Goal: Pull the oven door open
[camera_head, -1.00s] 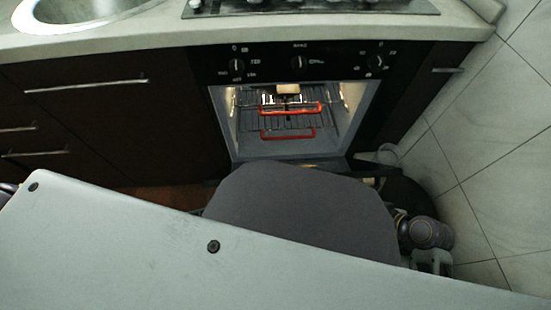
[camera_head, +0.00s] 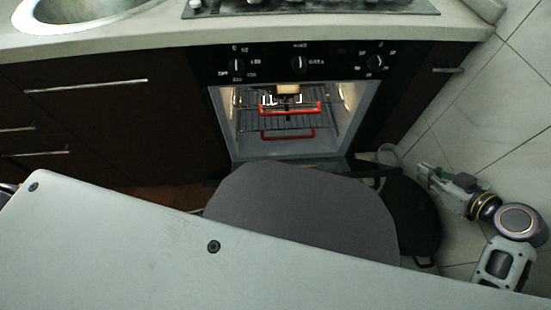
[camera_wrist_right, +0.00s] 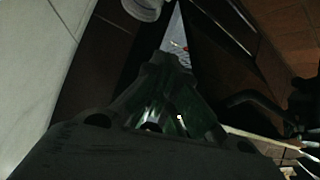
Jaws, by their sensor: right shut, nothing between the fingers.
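The oven (camera_head: 291,107) stands in the dark cabinet row, its cavity lit and exposed, with wire racks and red-edged parts inside. The oven door is lowered; only a narrow strip (camera_head: 335,163) shows at the cavity's bottom edge, and the rest is hidden behind my own grey body parts. My right gripper (camera_head: 424,172) is shut and empty, right of the oven near the tiled wall, apart from the door. It also shows dark in the right wrist view (camera_wrist_right: 176,58). My left gripper is out of view.
A black rounded object (camera_head: 418,215) with a small handle lies on the floor beside my right gripper. The tiled wall (camera_head: 490,120) closes off the right side. The counter with hob (camera_head: 310,6) and sink (camera_head: 75,14) runs above the oven.

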